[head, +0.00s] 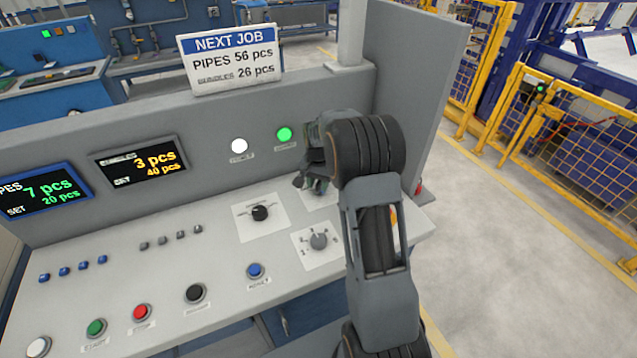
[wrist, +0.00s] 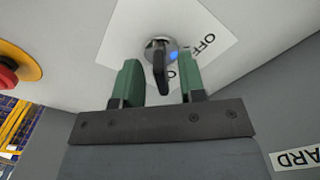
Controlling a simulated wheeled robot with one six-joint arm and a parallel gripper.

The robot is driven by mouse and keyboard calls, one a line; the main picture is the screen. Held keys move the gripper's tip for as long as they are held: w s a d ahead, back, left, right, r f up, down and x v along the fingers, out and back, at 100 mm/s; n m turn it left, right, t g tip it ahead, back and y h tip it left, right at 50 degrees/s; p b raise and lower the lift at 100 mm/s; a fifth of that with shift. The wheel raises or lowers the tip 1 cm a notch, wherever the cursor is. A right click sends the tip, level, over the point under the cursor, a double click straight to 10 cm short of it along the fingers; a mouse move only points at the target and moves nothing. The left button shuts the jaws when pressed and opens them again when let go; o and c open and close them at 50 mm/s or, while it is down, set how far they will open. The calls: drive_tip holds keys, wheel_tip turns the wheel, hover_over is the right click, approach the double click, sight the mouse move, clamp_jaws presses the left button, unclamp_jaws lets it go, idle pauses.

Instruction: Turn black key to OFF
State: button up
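The black key (wrist: 161,76) sits in a round metal lock on a white plate (wrist: 131,30) in the wrist view. Its grip points toward the bottom of that picture. The word OFF is printed to the right of the lock; another label below it is mostly hidden by my right finger. My gripper (wrist: 160,68) is open, with one green finger on each side of the key and visible gaps to it. In the head view my gripper (head: 314,182) is over the panel's far right part, and the key is hidden behind it.
A red button on a yellow base (wrist: 8,73) is at the left of the wrist view. In the head view, a black selector knob (head: 260,213) and a grey rotary knob (head: 319,241) lie near my arm. The upright panel wall (head: 215,112) stands behind.

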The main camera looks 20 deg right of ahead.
drive_tip(key=shift+f, duration=0.2)
drive_tip(key=shift+c, duration=0.3)
clamp_jaws()
